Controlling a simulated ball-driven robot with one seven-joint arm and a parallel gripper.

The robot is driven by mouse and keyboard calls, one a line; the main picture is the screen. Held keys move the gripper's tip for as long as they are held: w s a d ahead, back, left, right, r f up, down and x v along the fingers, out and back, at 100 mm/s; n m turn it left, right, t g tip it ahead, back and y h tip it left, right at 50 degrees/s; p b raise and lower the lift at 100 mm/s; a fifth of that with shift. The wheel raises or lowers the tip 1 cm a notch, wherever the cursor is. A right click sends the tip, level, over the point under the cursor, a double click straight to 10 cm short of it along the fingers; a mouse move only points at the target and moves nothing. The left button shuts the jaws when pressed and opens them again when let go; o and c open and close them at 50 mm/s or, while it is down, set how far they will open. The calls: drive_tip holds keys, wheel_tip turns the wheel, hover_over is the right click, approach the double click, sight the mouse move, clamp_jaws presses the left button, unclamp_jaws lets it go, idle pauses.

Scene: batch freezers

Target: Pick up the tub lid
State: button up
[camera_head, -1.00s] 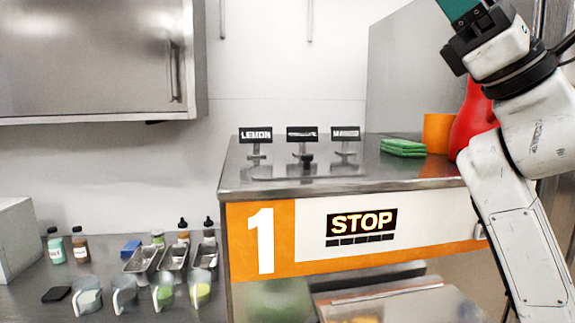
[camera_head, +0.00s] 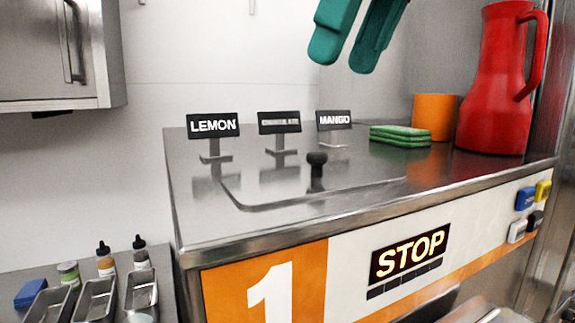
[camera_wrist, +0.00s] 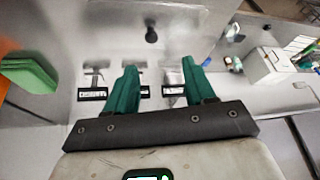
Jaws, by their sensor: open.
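No thing in view is plainly a loose tub lid. The nearest match is a flat steel lid (camera_head: 260,192) with a black knob (camera_head: 317,160), lying in the top of machine 1; the knob also shows in the wrist view (camera_wrist: 151,35). My gripper (camera_head: 342,58) has green fingers, is open and empty, and hangs high above the back of the machine top. In the wrist view my gripper (camera_wrist: 159,68) has its fingers spread, with the knob beyond the tips and apart from them.
LEMON (camera_head: 213,125) and MANGO (camera_head: 334,120) signs stand behind the lid, with a third sign (camera_head: 279,122) between them. Green pads (camera_head: 400,134), an orange cylinder (camera_head: 435,117) and a red pitcher (camera_head: 497,80) stand to the right. Steel trays (camera_head: 95,300) sit lower left.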

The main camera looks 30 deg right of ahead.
hover_over(317, 153)
drive_tip(key=s, duration=0.2)
drive_tip(key=shift+h, duration=0.3)
drive_tip(key=f, duration=0.5)
drive_tip(key=shift+s+d, duration=0.2)
drive_tip(key=shift+d, duration=0.05)
drive_tip(key=shift+p+x, duration=0.75)
drive_tip(key=shift+x, duration=1.9)
drive_tip(key=shift+s+d, duration=0.1)
drive_tip(key=shift+s, duration=0.05)
clamp_jaws()
